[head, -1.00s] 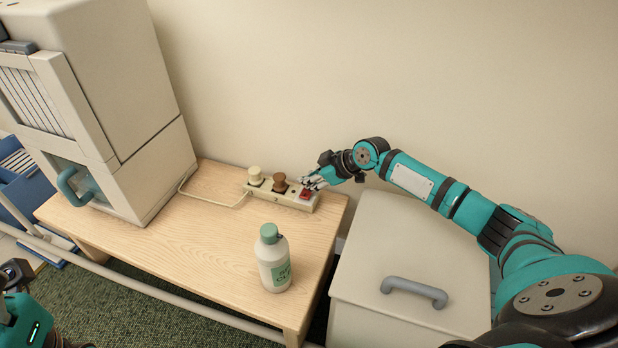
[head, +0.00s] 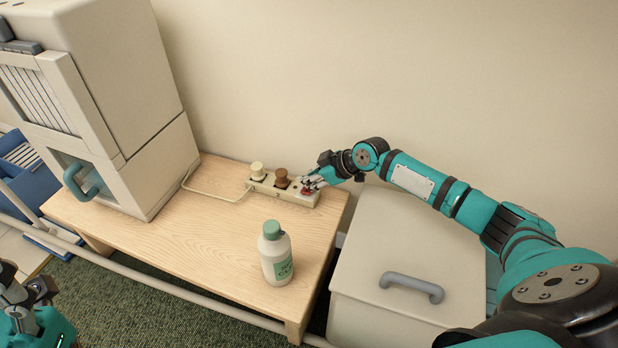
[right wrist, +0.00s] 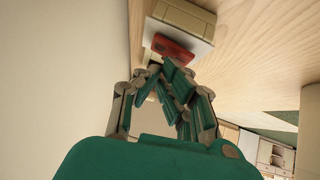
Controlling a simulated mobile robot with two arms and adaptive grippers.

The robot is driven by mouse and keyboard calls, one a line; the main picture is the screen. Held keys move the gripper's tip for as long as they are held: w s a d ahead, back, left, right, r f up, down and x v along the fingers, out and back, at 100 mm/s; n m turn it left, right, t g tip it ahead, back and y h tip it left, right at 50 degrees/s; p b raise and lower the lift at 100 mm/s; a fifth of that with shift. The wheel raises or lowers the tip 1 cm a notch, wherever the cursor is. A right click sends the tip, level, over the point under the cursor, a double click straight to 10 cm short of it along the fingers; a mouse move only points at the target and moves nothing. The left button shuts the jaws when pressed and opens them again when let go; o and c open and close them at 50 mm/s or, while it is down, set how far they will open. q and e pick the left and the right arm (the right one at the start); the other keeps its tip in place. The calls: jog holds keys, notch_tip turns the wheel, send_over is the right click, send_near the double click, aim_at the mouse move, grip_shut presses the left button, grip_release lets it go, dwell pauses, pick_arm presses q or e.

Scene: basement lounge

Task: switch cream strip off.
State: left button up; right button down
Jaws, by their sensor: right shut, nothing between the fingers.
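The cream power strip (head: 268,190) lies at the back of the wooden table against the wall, with a cream plug (head: 257,171) and a brown plug (head: 281,179) standing in it. Its red switch (head: 307,191) is at the right end, partly covered by my right gripper (head: 311,184). In the right wrist view the red switch (right wrist: 174,46) shows just beyond the shut, empty fingertips (right wrist: 167,68). I cannot tell whether they touch it, nor which way the rocker is tipped. My left gripper (head: 30,292) is at the lower left edge, away from the table.
A white bottle with a green cap (head: 277,259) stands at the table's front right. A large beige machine (head: 130,120) stands on the left of the table (head: 200,235). A beige cabinet with a grey handle (head: 375,245) stands to the right.

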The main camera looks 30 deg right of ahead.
jog(key=v, duration=1.2)
jog(key=shift+f, duration=0.1)
